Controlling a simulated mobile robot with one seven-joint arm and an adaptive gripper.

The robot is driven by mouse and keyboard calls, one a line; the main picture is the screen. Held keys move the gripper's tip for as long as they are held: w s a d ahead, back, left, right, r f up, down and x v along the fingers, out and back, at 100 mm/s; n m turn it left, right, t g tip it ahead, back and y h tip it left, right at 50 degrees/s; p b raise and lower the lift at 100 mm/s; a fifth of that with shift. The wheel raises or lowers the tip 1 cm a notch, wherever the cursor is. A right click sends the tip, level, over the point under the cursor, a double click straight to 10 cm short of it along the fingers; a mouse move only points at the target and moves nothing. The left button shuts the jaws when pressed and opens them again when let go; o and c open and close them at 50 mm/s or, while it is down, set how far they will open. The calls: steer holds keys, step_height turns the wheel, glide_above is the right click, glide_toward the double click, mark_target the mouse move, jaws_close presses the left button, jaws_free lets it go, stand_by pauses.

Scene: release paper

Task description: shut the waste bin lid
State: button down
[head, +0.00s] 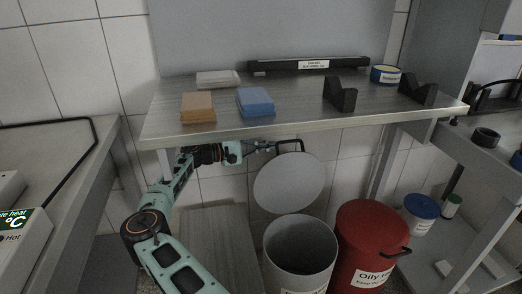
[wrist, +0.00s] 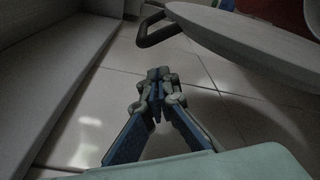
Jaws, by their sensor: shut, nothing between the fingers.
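The waste bin (head: 300,262) is a pale grey cylinder with its mouth uncovered, under the front of the table. Its round grey lid (head: 289,184) stands raised up behind the mouth, with a dark loop handle (head: 290,143) at the top edge. My gripper (head: 268,147) reaches in from the left under the tabletop, its tip close to the left of the handle. In the wrist view my gripper (wrist: 155,82) is shut and empty. The lid (wrist: 255,38) and its handle (wrist: 152,32) lie ahead and to the right there, with a visible gap to the fingers.
The table (head: 300,121) overhangs my arm and bears blocks and black stands. A red bin (head: 365,240), covered, stands close right of the waste bin. A bench (head: 62,185) is at left and a shelf (head: 480,165) at right. Tiled floor shows below the fingers.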

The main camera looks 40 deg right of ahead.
steer(key=shift+s+a+r+b, duration=0.3)
steer(key=shift+s+a+r, duration=0.35)
steer(key=shift+s+a, duration=0.25)
steer(key=shift+d, duration=0.1)
steer(key=shift+s, duration=0.1)
